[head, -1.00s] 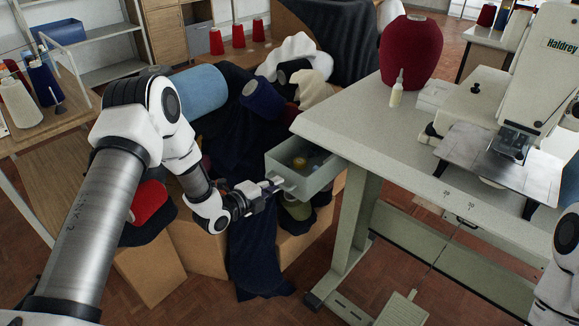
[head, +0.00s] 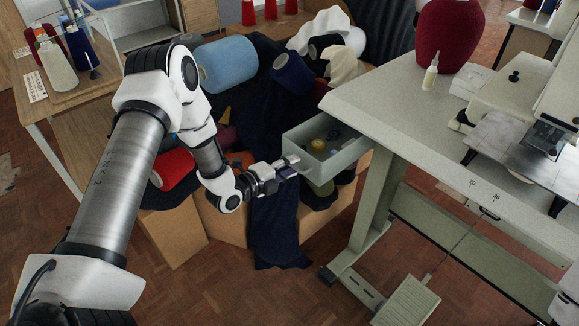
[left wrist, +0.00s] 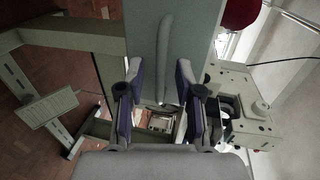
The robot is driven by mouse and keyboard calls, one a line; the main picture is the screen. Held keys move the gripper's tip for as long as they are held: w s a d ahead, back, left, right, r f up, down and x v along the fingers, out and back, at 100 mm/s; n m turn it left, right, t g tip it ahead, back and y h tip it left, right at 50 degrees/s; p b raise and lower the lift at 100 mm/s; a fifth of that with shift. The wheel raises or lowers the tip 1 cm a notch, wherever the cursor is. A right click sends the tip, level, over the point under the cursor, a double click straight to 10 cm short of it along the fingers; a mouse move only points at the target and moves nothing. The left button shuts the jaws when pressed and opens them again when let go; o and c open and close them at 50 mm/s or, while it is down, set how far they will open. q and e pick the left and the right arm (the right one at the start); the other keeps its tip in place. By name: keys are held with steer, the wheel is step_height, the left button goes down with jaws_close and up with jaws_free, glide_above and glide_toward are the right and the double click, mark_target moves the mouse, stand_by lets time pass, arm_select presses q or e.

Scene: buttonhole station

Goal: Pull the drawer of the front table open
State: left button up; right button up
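The pale grey-green drawer (head: 345,160) stands pulled out from the left end of the front table (head: 400,100), with small round items inside. My left gripper (head: 290,164) is at the drawer's front face. In the left wrist view the drawer front (left wrist: 200,40) fills the upper middle, and its bar handle (left wrist: 165,50) runs upright in the picture between the two spread fingers of my left gripper (left wrist: 158,72). The fingers show a clear gap on both sides of the handle. My right gripper is not in view.
Cardboard boxes (head: 180,235) heaped with cloth and yarn cones stand behind my left arm. A sewing machine (head: 520,95), a red cone (head: 447,35) and a small bottle (head: 430,75) are on the table. A pedal (head: 408,302) is below.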

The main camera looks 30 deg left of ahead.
arm_select(q)
steer(key=v, duration=1.2)
